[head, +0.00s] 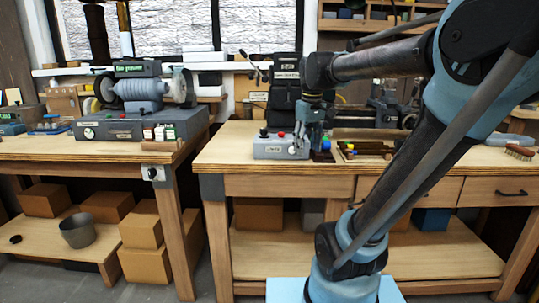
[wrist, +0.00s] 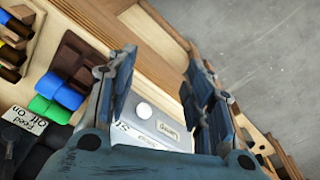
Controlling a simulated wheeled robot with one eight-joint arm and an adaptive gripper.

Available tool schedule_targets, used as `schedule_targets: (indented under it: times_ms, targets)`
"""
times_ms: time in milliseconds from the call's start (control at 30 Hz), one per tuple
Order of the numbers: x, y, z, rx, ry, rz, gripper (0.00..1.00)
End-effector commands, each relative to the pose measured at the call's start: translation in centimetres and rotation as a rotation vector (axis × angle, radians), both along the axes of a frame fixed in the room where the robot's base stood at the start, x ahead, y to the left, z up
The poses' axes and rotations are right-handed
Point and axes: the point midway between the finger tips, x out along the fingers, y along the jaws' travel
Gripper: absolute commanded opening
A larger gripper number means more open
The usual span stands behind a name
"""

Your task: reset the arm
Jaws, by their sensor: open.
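My arm reaches over the right workbench (head: 400,167) from the right side of the head view. My gripper (head: 300,148) hangs low beside a grey control box (head: 270,152) with a red and a green button. In the wrist view my gripper (wrist: 162,62) has its two fingers spread apart, with nothing held between them. A grey box with a white round button and a label (wrist: 150,128) shows beyond and between the fingers. I cannot tell whether the fingers touch it.
A wooden tray (head: 345,155) with coloured-handled pieces lies right of my gripper. A brush (head: 519,152) lies at the far right. A grinder-like machine (head: 140,95) stands on the left bench. A gap separates the benches. Boxes and a pot (head: 77,232) sit below.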

Motion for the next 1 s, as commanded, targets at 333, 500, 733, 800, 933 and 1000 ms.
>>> schedule_targets:
  times_ms: [333,500,733,800,933,1000]
  targets:
    - [-8.3,-4.1,-9.6,0.024,-0.045,-0.238,0.47]
    - [-11.9,-5.4,-14.7,0.036,-0.065,-0.349,0.47]
    - [-14.7,-6.1,-19.2,0.048,-0.084,-0.447,0.47]
    - [-15.1,-6.2,-19.8,0.050,-0.087,-0.460,0.47]
    - [-15.3,-6.2,-20.2,0.051,-0.089,-0.469,0.47]
    - [-15.3,-6.2,-20.1,0.051,-0.089,-0.468,0.47]
